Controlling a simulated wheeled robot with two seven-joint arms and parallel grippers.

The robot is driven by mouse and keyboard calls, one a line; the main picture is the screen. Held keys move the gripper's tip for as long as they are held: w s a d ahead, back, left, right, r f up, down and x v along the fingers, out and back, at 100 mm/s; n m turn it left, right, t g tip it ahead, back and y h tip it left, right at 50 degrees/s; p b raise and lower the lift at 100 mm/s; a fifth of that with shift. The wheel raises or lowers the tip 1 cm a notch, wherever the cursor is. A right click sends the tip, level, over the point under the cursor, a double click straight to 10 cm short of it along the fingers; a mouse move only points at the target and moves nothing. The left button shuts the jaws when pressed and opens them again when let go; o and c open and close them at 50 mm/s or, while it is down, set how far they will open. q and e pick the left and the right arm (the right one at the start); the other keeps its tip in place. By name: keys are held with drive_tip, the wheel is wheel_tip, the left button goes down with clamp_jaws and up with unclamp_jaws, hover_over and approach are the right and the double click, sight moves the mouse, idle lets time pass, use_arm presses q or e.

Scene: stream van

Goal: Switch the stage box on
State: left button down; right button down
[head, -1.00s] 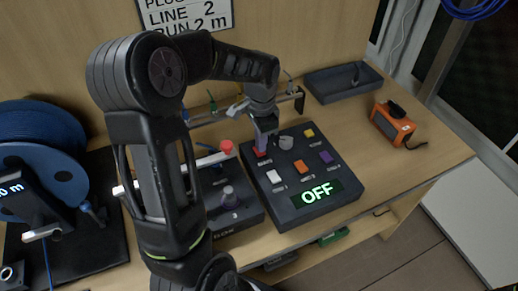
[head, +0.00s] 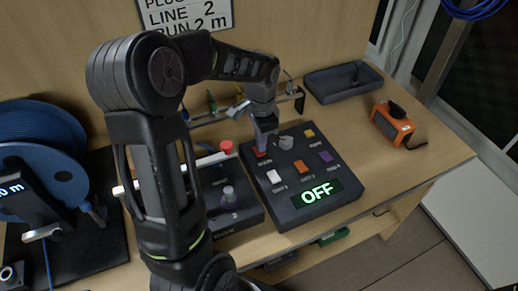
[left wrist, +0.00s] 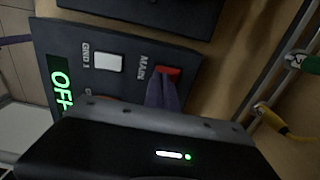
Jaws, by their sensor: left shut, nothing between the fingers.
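The stage box (head: 285,215) is a dark panel on the bench with a green display reading OFF (head: 316,194); the display shows in part in the left wrist view (left wrist: 61,88). It carries a red MAIN switch (left wrist: 168,72), a white switch (head: 274,177), orange, yellow and purple switches and a grey knob (head: 286,143). My left gripper (head: 262,148) is shut and empty, its purple fingertips at the red switch. In the left wrist view the fingers (left wrist: 162,82) cover part of the red switch; I cannot tell whether they press it. My right gripper is not in view.
A second dark box (head: 232,215) with a knob and red button stands left of the stage box. A blue cable reel (head: 35,150) is at the far left. A grey tray (head: 343,81) and an orange device (head: 392,123) lie at the back right. The bench right of the panel is clear.

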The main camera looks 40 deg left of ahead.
use_arm(q)
drive_tip(key=shift+f+b, duration=0.7)
drive_tip(key=shift+f, duration=0.25)
idle(0.6)
drive_tip(key=shift+r+p, duration=2.7)
drive_tip(key=shift+r, duration=0.85)
